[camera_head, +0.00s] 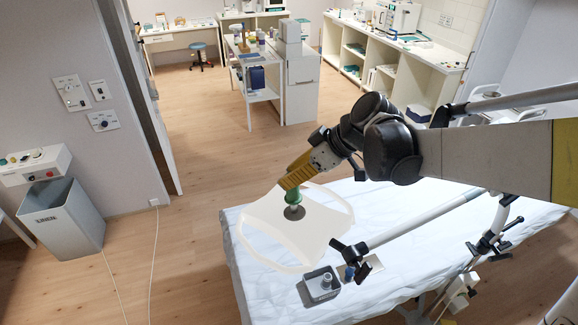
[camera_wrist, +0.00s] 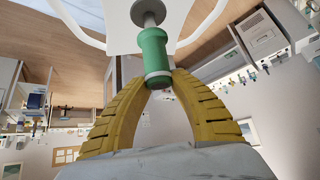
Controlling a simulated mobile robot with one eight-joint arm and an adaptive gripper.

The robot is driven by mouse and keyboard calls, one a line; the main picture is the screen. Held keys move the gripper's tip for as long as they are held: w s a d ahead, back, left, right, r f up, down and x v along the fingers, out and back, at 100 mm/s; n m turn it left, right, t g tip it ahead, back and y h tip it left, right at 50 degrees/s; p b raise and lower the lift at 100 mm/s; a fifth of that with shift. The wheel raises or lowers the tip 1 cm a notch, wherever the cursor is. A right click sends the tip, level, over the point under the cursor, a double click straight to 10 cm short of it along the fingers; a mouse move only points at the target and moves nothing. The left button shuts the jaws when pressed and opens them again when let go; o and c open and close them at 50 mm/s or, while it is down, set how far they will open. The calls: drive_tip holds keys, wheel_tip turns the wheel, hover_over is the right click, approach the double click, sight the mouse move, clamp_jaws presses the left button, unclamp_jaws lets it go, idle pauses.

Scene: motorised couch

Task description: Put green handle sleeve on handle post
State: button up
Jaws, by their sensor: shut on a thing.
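The green handle sleeve (camera_head: 293,195) is upright at the tips of my gripper (camera_head: 290,183). In the wrist view the yellow fingers of my gripper (camera_wrist: 159,82) are shut around the lower end of the sleeve (camera_wrist: 154,48). The handle post (camera_wrist: 149,17) is a grey metal stub with a dark round base on the white panel. Its end meets the top of the sleeve, in line with it; how far it reaches inside is hidden.
The white panel (camera_head: 263,225) has a rounded frame and overlaps the white-covered couch (camera_head: 400,275) in the picture. A grey box (camera_head: 320,286) and a jointed grey bar (camera_head: 420,222) are at its right. A linen bin (camera_head: 62,215) stands at left. Open floor lies beyond the couch.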

drive_tip(key=shift+f+b, duration=0.3)
drive_tip(key=shift+f, duration=0.1)
idle(0.3)
drive_tip(key=o, duration=1)
drive_tip(key=shift+o, duration=0.2)
drive_tip(key=v, duration=1.2)
